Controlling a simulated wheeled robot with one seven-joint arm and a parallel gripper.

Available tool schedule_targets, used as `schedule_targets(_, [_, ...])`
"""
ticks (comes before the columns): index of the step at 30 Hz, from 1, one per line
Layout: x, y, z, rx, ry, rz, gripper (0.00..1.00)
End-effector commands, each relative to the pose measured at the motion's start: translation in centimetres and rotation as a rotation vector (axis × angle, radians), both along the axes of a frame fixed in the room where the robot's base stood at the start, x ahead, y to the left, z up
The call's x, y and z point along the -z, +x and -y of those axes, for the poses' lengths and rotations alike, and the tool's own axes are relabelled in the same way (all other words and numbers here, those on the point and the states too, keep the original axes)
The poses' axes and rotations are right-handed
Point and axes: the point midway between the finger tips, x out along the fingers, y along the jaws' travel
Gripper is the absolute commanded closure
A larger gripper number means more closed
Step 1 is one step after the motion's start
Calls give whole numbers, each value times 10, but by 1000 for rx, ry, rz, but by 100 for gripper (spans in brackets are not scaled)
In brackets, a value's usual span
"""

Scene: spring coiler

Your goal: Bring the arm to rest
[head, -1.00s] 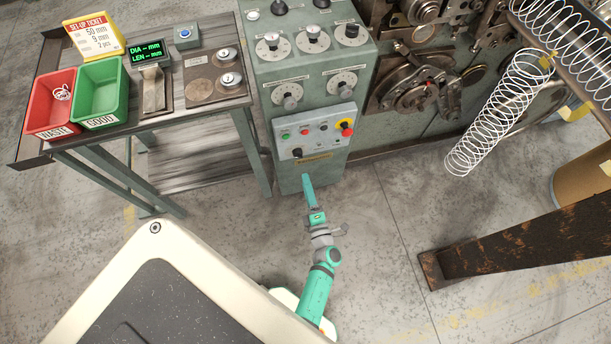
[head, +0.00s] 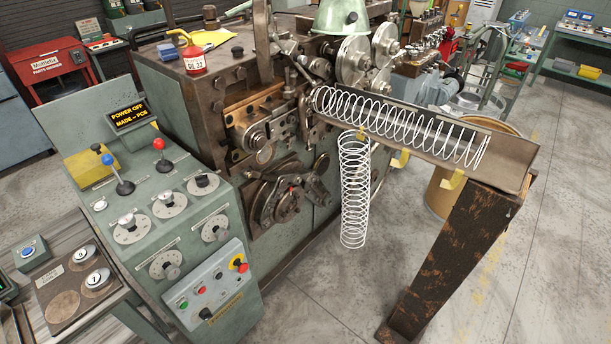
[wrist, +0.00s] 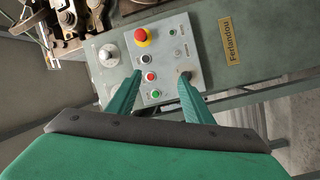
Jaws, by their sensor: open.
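My gripper (wrist: 154,92) shows in the wrist view with its two green fingers spread apart and nothing between them. It faces the button panel (wrist: 164,66) of the spring coiler, whose buttons show beyond the fingertips. My arm and gripper do not show in the head view now. In the head view the coiler's console (head: 165,215) stands at the left front, with its button panel (head: 211,294) low on it. Its display (head: 129,116) reads "POWER OFF".
A long spring lies in the metal chute (head: 517,157), and another spring (head: 354,190) hangs below it. A rusty leg (head: 455,265) props the chute. Floor (head: 330,300) is clear between console and leg.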

Motion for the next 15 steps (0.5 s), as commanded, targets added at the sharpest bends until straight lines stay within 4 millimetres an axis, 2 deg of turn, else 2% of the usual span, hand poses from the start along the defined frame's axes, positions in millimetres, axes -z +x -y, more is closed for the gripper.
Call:
schedule_targets(1, [-11, -14, 15, 48, 57, -41, 53])
schedule_targets(6, [-50, -52, 57, 202, 278, -172, 53])
schedule_targets(15, [-124, -114, 108, 446, 702, -383, 53])
